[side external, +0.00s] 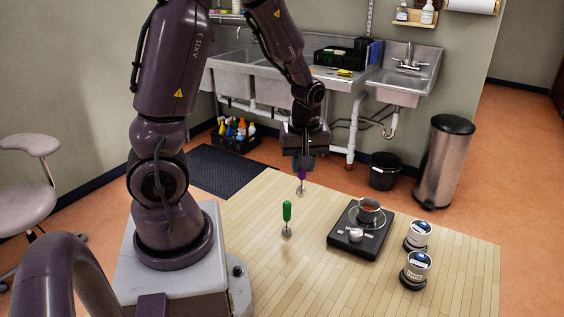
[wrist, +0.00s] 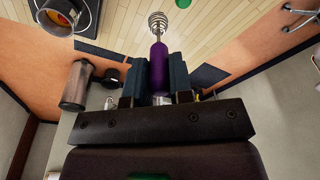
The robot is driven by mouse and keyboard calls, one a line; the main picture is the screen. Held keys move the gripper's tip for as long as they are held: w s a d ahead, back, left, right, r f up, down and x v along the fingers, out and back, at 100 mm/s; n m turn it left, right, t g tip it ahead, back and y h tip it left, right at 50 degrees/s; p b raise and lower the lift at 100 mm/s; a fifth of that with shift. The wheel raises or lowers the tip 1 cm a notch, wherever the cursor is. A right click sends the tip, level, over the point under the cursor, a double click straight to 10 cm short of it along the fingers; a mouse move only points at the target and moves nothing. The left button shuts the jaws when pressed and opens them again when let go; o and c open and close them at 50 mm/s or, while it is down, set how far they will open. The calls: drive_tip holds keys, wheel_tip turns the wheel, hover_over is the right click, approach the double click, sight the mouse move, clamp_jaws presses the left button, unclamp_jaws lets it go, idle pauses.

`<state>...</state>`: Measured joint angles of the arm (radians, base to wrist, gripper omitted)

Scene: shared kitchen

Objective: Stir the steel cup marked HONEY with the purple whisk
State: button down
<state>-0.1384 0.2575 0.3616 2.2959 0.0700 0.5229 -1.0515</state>
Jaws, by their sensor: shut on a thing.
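My gripper (side external: 304,164) is shut on the purple whisk (side external: 302,177), above the back part of the wooden table. In the wrist view the whisk's purple handle (wrist: 159,62) sits between the two fingers, with its wire coil pointing away from my gripper. Two small cups with dark-and-white labels, a rear one (side external: 419,231) and a front one (side external: 418,262), stand on dark round bases at the table's right; the label words are too small to read. My gripper is left of both and apart from them.
A metal pot (side external: 368,209) with orange-brown contents stands on a black hotplate (side external: 343,250), between my gripper and the labelled cups. A green-handled whisk (side external: 287,212) stands upright on the table (side external: 320,285) nearer the camera. The front of the table is mostly clear.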

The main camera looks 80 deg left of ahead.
drive_tip(key=shift+w+d+f, duration=0.7)
drive_tip(key=shift+w+d, duration=0.3)
drive_tip(key=shift+w, duration=7.55)
drive_tip(key=shift+f, duration=3.15)
